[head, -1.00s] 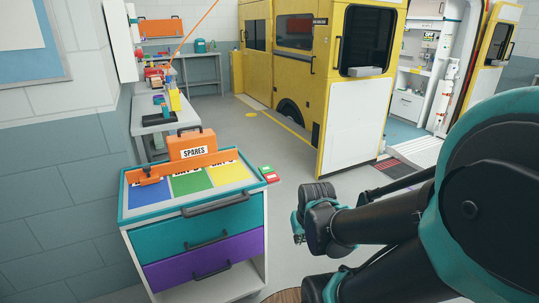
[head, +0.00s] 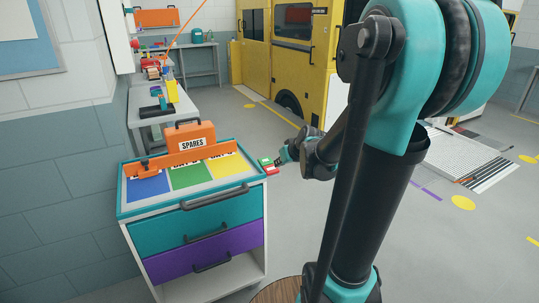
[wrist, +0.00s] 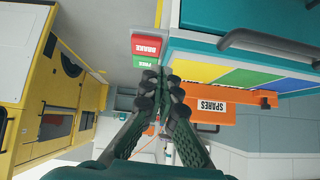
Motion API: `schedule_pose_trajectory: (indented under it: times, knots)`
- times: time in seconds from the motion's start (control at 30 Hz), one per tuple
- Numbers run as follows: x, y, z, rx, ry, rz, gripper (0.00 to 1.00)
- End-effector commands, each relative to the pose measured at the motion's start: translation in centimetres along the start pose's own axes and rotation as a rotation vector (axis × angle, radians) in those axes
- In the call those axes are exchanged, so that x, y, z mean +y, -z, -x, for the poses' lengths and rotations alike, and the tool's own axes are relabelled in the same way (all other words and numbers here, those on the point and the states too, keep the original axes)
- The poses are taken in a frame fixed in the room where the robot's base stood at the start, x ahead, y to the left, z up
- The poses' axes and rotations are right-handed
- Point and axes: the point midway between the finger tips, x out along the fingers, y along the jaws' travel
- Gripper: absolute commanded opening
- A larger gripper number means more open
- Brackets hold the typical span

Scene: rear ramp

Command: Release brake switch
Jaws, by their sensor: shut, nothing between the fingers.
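The brake switch (head: 267,164) is a small box on the right side of the drawer cart, with a red part and a green part. In the wrist view the red part reads BRAKE (wrist: 146,46) and the green part reads FREE (wrist: 145,62). I cannot tell which side is pressed in. My gripper (head: 283,157) is just right of the switch in the head view. In the wrist view the closed, empty fingertips (wrist: 151,76) are just below the green part in the picture. I cannot tell whether they touch it.
The drawer cart (head: 190,235) carries an orange SPARES case (head: 192,138) and an orange bar (head: 190,160). A bench (head: 150,110) stands behind it. A yellow vehicle (head: 300,60) is at the back, with a ramp (head: 465,165) on the right. Floor between is clear.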

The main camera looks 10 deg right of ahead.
Motion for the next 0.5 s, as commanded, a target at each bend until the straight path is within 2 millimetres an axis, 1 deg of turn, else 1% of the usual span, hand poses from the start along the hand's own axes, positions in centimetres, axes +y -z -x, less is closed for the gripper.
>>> schedule_pose_trajectory:
  times: [0.03,0.1,0.2,0.3,0.5]
  knots:
    - [1.1,2.3,-0.9,0.045,0.0,0.013,0.0]
    - [2.2,4.8,-1.7,0.098,-0.002,0.034,0.0]
    - [3.4,7.0,-2.4,0.149,-0.007,0.054,0.0]
    - [3.9,8.1,-2.7,0.173,-0.012,0.063,0.0]
    - [4.0,8.2,-2.8,0.177,-0.013,0.067,0.0]
